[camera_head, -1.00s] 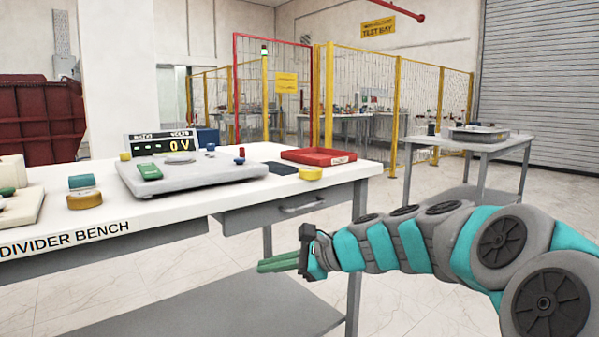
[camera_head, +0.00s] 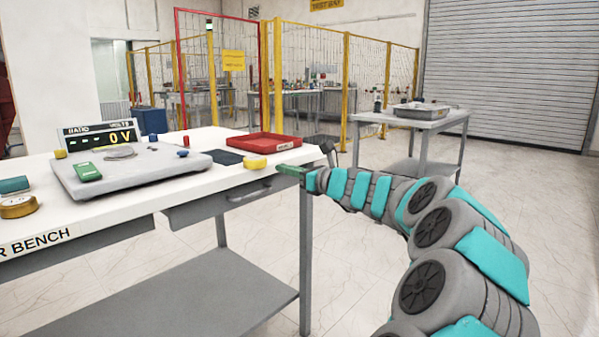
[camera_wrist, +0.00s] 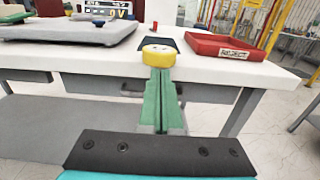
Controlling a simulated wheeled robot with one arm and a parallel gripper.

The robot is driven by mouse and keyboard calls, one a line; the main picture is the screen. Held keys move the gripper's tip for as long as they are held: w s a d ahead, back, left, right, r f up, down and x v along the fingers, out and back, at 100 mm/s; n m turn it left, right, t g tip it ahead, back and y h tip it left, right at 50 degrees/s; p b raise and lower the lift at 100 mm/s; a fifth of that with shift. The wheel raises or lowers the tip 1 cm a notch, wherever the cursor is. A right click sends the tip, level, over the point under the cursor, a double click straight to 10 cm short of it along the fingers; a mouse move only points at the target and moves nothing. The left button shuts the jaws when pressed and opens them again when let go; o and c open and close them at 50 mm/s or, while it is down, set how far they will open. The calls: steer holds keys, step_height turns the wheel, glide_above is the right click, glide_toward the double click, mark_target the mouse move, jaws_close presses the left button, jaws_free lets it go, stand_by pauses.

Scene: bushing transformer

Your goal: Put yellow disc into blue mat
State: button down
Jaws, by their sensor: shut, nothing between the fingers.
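The yellow disc (camera_head: 255,162) lies on the white bench top (camera_head: 180,205) close to its front edge. The dark blue mat (camera_head: 224,157) lies flat just behind and left of the disc; in the wrist view the disc (camera_wrist: 158,57) stands in front of the mat (camera_wrist: 166,43) and hides part of it. My gripper (camera_head: 280,170) has green fingers, shut and empty. It is at the bench's front edge, right of the disc in the head view. In the wrist view the fingertips (camera_wrist: 159,72) point at the disc and overlap its lower edge; contact cannot be told.
A red REJECT tray (camera_head: 263,147) lies right of the mat. A grey platform (camera_head: 130,172) with a green block (camera_head: 87,172) is to the left, with a voltage display (camera_head: 100,135) behind. A drawer handle (camera_head: 248,197) is below the bench edge.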

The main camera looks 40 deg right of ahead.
mark_target(263, 162)
steer(key=w, duration=0.5)
steer(key=shift+w+a, duration=0.25)
steer(key=shift+w, duration=0.15)
